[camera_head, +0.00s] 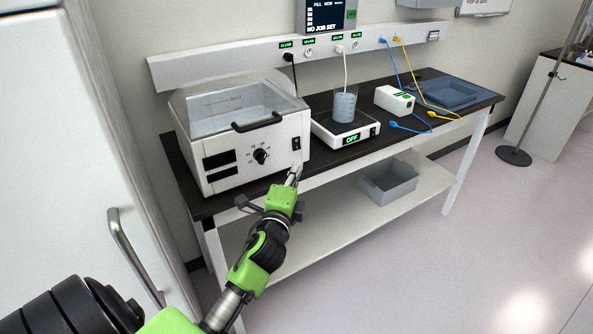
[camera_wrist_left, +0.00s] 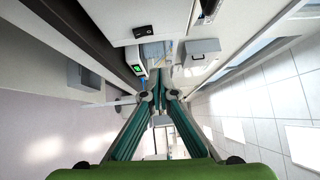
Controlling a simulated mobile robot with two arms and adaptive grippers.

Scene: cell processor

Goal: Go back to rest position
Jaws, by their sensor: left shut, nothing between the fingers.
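My left gripper (camera_head: 294,174) is shut and empty. In the head view its fingertips are just in front of the lower right front of the white water bath (camera_head: 232,165), below its black switch (camera_head: 296,143). I cannot tell whether they touch it. The left wrist view shows the closed fingertips (camera_wrist_left: 158,97) in the middle, pointing along the bench. My right gripper is in neither view.
The dark bench (camera_head: 345,157) also holds a hot plate (camera_head: 345,132) reading OFF with a beaker (camera_head: 345,106), a white box (camera_head: 394,101) and a blue tray (camera_head: 447,93). A grey bin (camera_head: 388,184) sits on the lower shelf. A cabinet door handle (camera_head: 134,255) is at left.

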